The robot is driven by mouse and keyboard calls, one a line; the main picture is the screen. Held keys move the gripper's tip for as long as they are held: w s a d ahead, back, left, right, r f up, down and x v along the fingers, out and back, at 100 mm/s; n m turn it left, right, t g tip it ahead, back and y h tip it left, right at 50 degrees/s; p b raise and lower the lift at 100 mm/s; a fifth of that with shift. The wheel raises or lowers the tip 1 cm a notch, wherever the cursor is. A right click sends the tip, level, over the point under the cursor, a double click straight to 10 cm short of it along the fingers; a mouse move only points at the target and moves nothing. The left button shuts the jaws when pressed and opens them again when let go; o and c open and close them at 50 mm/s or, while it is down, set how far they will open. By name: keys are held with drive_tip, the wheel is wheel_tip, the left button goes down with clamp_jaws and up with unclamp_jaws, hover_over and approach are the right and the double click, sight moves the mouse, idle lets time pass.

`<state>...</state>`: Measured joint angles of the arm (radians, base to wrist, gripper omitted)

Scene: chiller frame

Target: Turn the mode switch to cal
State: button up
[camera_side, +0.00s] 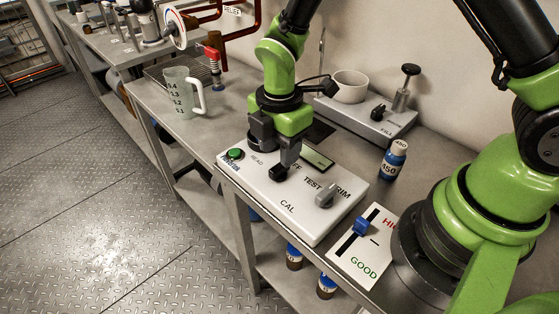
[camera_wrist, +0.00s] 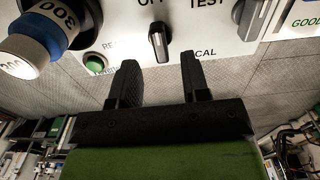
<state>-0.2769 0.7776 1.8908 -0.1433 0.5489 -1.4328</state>
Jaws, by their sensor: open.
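The mode switch is a black knob (camera_side: 278,173) on the white instrument box (camera_side: 258,195). In the wrist view the knob (camera_wrist: 160,42) stands among the labels OFF, TEST and CAL. Its long side runs nearly up and down there, with its upper end towards the OFF label; the CAL label (camera_wrist: 205,52) is to its lower right. My gripper (camera_side: 274,153) is open and points down over the box, close to the knob. In the wrist view my gripper (camera_wrist: 158,62) has its fingers apart, with the knob seen just beyond the gap. I cannot tell whether they touch.
A grey trim knob (camera_side: 326,194) and a green button (camera_side: 235,154) are on the same box. A slider panel (camera_side: 358,250) lies at right, and a blue 450 bottle (camera_side: 394,158) behind. A 300 bottle (camera_wrist: 40,35) shows in the wrist view. A jug (camera_side: 182,95) stands left.

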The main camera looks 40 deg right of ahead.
sight(280, 171)
drive_tip(key=shift+f, duration=1.95)
clamp_jaws()
